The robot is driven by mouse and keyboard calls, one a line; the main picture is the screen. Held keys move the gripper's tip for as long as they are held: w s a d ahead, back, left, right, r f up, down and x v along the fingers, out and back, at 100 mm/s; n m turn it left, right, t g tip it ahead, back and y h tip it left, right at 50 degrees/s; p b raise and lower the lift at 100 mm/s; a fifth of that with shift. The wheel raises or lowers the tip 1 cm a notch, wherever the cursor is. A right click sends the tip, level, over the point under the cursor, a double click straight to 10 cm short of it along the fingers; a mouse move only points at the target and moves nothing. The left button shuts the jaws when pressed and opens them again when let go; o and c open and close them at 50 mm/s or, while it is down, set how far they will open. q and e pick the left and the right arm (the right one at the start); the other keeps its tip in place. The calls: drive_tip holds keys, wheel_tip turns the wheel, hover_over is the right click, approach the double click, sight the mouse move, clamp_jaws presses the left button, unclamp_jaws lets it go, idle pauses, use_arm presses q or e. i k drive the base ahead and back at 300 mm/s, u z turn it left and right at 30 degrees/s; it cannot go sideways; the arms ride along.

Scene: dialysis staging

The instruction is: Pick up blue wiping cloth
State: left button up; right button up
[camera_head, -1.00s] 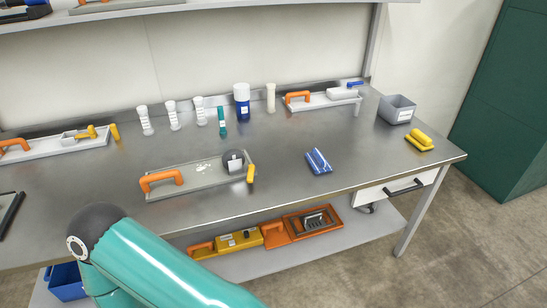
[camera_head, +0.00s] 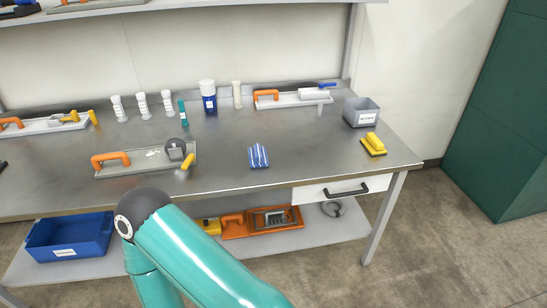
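The blue wiping cloth (camera_head: 258,156) lies on the steel table (camera_head: 225,172), right of centre and close to the front edge. It looks like a small folded bundle with blue and pale stripes. Nothing touches it. A teal arm of mine rises from the bottom of the view, in front of the table and below the cloth. Its gripper is not visible. No other gripper shows in the view.
A tray with an orange handle (camera_head: 111,160) lies left of the cloth. A yellow-handled tool (camera_head: 373,144) and grey bin (camera_head: 361,112) stand to the right. Bottles (camera_head: 208,97) line the back. A drawer (camera_head: 330,190) is under the front edge. Table around the cloth is clear.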

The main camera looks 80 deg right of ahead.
sight(258, 156)
drive_tip(key=z, duration=0.7)
drive_tip(key=i, duration=0.2)
drive_tip(key=z, duration=1.1)
drive_tip(key=i, duration=0.8)
drive_tip(key=u, duration=0.2)
drive_tip(key=k, duration=0.85)
drive_tip(key=z, duration=0.2)
drive_tip(key=i, duration=0.85)
drive_tip(key=u, duration=0.1)
